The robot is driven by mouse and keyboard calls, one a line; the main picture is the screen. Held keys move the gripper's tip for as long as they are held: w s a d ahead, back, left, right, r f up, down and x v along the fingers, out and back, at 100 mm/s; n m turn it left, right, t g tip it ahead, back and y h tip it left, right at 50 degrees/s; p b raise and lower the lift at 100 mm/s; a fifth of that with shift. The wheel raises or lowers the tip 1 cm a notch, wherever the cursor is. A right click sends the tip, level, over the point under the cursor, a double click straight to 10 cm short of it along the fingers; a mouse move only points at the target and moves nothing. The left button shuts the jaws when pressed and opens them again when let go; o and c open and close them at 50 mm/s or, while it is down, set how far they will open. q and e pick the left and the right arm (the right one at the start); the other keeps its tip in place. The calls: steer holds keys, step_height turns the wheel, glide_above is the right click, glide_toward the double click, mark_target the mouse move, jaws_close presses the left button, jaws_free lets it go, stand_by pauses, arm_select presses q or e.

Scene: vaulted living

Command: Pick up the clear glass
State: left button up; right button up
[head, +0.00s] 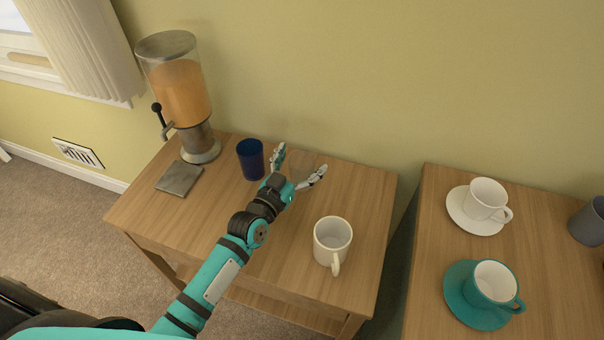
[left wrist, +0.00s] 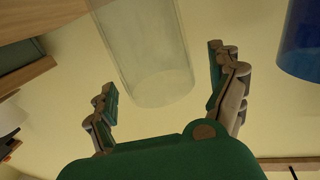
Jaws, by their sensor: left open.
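The clear glass (head: 302,159) is faint in the head view, at the back of the left wooden table against the wall. In the left wrist view the clear glass (left wrist: 145,48) is large and shows between and beyond the fingertips. My left gripper (head: 300,161) is open, with one finger on each side of the glass. In the left wrist view the gripper (left wrist: 162,68) shows gaps between its fingers and the glass. I cannot tell how deep the glass sits between them. My right gripper is not in view.
A dark blue cup (head: 250,160) stands just left of my gripper. A juice dispenser (head: 181,95) and a grey coaster (head: 179,179) are further left. A white mug (head: 332,240) stands in front. A second table (head: 425,270) at right holds cups on saucers.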

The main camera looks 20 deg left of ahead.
arm_select(q)
steer(key=shift+w+d, duration=0.1)
steer(key=shift+w, duration=0.3)
steer(key=shift+s, duration=0.1)
steer(key=shift+c, duration=0.4)
steer(key=c, duration=1.7)
